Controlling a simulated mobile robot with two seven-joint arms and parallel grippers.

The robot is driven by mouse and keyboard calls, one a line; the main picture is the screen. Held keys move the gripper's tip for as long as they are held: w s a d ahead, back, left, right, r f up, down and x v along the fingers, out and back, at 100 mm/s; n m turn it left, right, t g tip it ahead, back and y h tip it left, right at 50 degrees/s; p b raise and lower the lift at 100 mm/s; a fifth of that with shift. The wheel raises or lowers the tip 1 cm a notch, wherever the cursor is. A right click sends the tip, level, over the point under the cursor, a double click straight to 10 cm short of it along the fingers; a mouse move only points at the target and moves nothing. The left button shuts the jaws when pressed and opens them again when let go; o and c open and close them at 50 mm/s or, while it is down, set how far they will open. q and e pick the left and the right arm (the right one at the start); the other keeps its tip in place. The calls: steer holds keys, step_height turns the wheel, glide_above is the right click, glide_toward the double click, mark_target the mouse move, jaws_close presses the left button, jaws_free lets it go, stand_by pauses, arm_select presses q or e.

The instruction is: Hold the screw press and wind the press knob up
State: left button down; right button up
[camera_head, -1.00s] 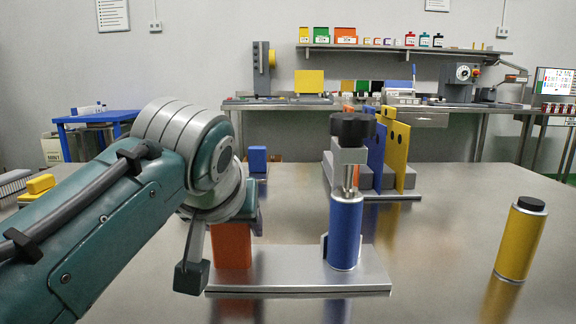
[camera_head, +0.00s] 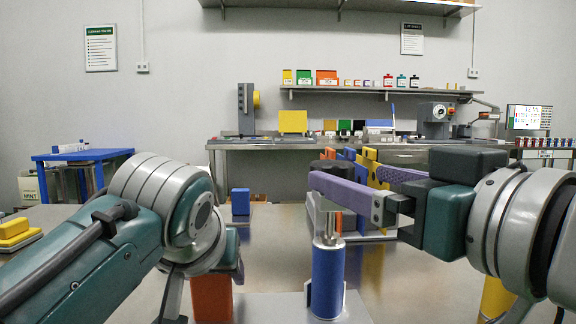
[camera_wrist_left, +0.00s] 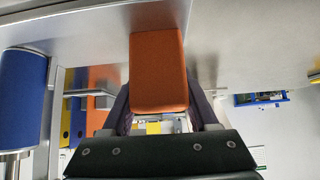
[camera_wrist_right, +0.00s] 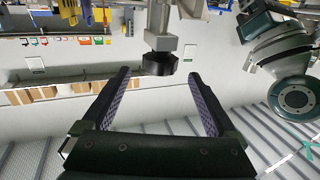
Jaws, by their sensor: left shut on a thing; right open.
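The screw press has a metal base plate (camera_head: 265,308), a blue cylinder (camera_head: 327,280), a metal frame above it and a dark round press knob (camera_head: 328,165) on top. An orange block (camera_head: 211,298) stands on the plate's left end. My right gripper (camera_head: 345,177) is open at knob height. In the right wrist view the knob (camera_wrist_right: 158,64) lies between the fingertips in the picture, apart from both. In the head view the near finger partly hides it.
A yellow cylinder (camera_head: 495,297) stands on the right, mostly behind my right arm. Yellow and blue upright panels (camera_head: 367,160) stand behind the press. A small blue block (camera_head: 240,201) stands behind my left gripper.

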mark_target(317, 167)
steer(key=x, duration=0.9)
steer(key=shift+w, duration=0.15)
steer(key=c, duration=1.4)
steer(key=shift+o, duration=0.2)
steer(key=shift+a+y, duration=0.1)
steer(key=shift+y, duration=0.2)
